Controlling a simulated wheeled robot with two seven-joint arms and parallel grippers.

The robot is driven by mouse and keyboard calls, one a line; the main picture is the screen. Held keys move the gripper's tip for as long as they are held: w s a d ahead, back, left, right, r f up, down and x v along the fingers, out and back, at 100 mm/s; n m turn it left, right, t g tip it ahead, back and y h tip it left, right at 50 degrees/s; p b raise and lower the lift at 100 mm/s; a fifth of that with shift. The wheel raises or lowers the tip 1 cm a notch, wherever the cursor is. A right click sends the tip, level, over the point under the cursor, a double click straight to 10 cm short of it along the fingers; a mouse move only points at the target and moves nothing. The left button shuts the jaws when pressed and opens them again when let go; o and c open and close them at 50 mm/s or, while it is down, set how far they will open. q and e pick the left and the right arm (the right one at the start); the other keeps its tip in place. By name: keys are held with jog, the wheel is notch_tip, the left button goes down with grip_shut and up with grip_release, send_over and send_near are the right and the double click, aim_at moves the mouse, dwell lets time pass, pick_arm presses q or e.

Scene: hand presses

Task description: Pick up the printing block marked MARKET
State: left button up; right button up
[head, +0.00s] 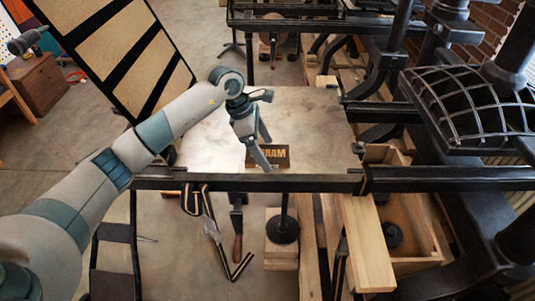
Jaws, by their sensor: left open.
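A dark printing block (281,163) lies on the pale stone slab (310,112) near its front edge. The orange letters that show on it look like "RAM"; its left part is hidden behind my left gripper. I cannot read MARKET on it or anywhere else. My left gripper (266,155) is open, with its fingers pointing down at the left end of the block. One finger overlaps the block in the picture. I cannot tell whether it touches. My right gripper is not in view.
A black metal bar (310,183) runs across in front of the slab. A black press frame with a curved grid (477,110) stands at the right. Wooden pieces and an open wooden box (412,215) are at the lower right. The slab's left half is clear.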

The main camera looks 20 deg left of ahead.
aim_at(267, 153)
pick_arm(q)
jog(key=c, duration=1.4)
jog(key=shift+r, duration=0.1)
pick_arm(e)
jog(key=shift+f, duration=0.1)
